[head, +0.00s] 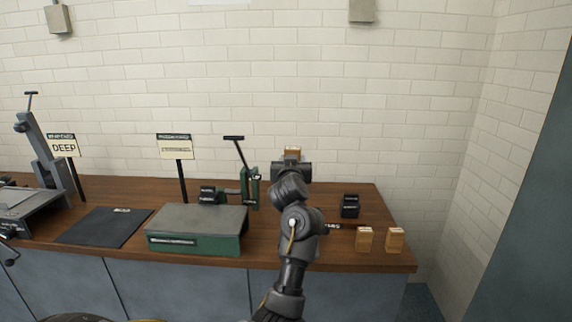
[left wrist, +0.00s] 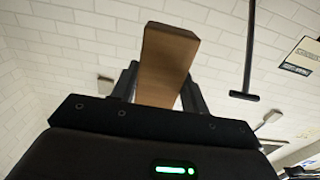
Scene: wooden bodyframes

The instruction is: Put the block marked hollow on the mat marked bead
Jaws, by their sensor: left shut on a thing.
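My left gripper (head: 292,160) is raised above the bench and shut on a wooden block (head: 292,151). The block shows just above the gripper in the head view, and in the left wrist view (left wrist: 165,65) it sits between the two fingers. No marking on it is readable. Two more wooden blocks (head: 364,239) (head: 395,239) stand at the right front of the bench; their markings are too small to read. A dark mat (head: 100,229) lies at the left with a small unreadable label. A partly hidden label (head: 333,226) lies right of my arm. My right gripper is not in view.
A green machine with a grey top (head: 195,243) and an upright lever stands left of my arm. A small black object (head: 349,206) stands at right. Another machine (head: 40,150) stands far left.

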